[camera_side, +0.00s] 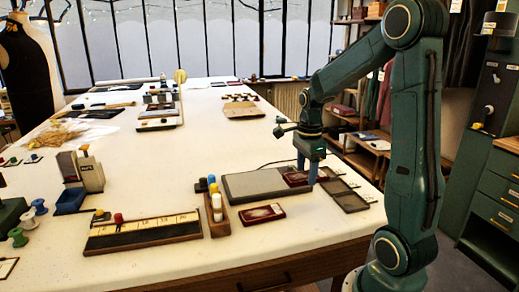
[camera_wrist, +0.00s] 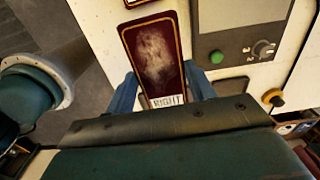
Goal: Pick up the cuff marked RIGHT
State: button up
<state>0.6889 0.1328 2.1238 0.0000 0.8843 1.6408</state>
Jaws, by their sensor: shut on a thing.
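The cuff marked RIGHT (camera_wrist: 158,58) is dark red with a gold border and a pale worn patch. Its white RIGHT label faces my wrist camera. My gripper (camera_wrist: 164,92) is shut on it, with a blue finger at each side near the label end. In the side view, my gripper (camera_side: 307,172) is low over the table with the dark red cuff (camera_side: 293,179) between its fingers, by the right end of a grey slab. I cannot tell if the cuff is clear of the surface. A second dark red piece (camera_side: 262,213) lies in front of the slab, its label unreadable.
The grey slab (camera_side: 250,186) lies left of my gripper, and dark trays (camera_side: 346,197) lie right of it near the table edge. A wooden rack (camera_side: 216,215) with bottles and a long strip board (camera_side: 145,233) stand further left.

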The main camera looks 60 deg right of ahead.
aim_at(306, 175)
notch_tip(306, 175, up, 11)
dwell(0.4)
jog(key=shift+w, duration=0.1)
dwell(0.4)
